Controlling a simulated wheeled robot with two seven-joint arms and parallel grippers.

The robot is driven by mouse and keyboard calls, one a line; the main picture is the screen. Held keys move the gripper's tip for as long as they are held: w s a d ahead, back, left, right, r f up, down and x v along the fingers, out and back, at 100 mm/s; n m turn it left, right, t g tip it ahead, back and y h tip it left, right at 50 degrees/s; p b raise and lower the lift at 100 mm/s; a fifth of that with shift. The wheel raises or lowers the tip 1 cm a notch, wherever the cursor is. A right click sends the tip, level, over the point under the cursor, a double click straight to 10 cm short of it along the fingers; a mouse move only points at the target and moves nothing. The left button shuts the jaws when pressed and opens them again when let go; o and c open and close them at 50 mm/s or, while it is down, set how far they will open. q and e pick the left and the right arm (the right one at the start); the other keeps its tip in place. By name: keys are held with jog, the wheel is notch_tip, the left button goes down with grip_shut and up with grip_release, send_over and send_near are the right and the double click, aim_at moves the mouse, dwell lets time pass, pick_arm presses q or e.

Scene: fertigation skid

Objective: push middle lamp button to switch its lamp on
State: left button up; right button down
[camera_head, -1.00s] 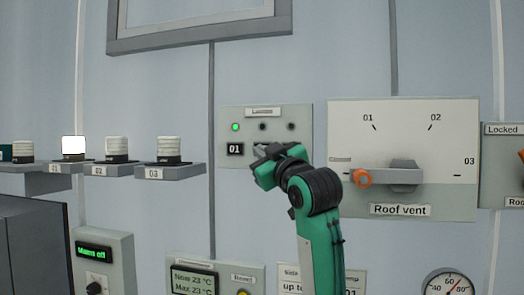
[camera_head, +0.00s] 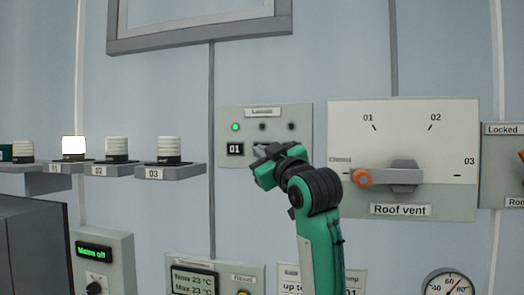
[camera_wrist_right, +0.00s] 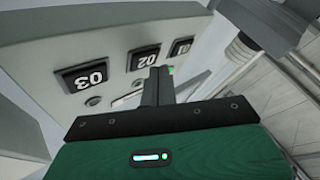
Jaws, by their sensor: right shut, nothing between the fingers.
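The lamp panel (camera_head: 225,125) is on the wall, with a lit green indicator at its left and two dark ones beside it. Its 01 button (camera_head: 235,150) shows in the head view. My right gripper (camera_head: 260,151) is shut and empty, its tips in front of the panel, hiding the other buttons there. In the right wrist view, the middle button 02 (camera_wrist_right: 144,58) is just beside the fingertips (camera_wrist_right: 158,73), with 03 (camera_wrist_right: 86,77) and 01 (camera_wrist_right: 181,47) on either side. I cannot tell whether the tips touch it. Lamp 01 (camera_head: 73,147) glows; lamp 02 (camera_head: 116,149) and lamp 03 (camera_head: 168,149) look unlit.
Right of the panel is the roof vent box (camera_head: 450,120) with an orange-tipped handle (camera_head: 362,178). Below are a display box (camera_head: 192,282) and a pressure-style gauge (camera_head: 450,287). A dark grey cabinet (camera_head: 35,245) stands at lower left.

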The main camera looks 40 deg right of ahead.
jog(key=shift+w+d, duration=0.1)
dwell(0.3)
jog(key=shift+w+d, duration=0.2)
jog(key=shift+d, duration=0.05)
dwell(0.5)
jog(key=shift+s+a, duration=0.35)
dwell(0.3)
jog(key=s+a+p, duration=0.1)
jog(key=s+a, duration=0.3)
jog(key=shift+a, duration=0.3)
jog(key=shift+w+f, duration=0.1)
dwell(0.5)
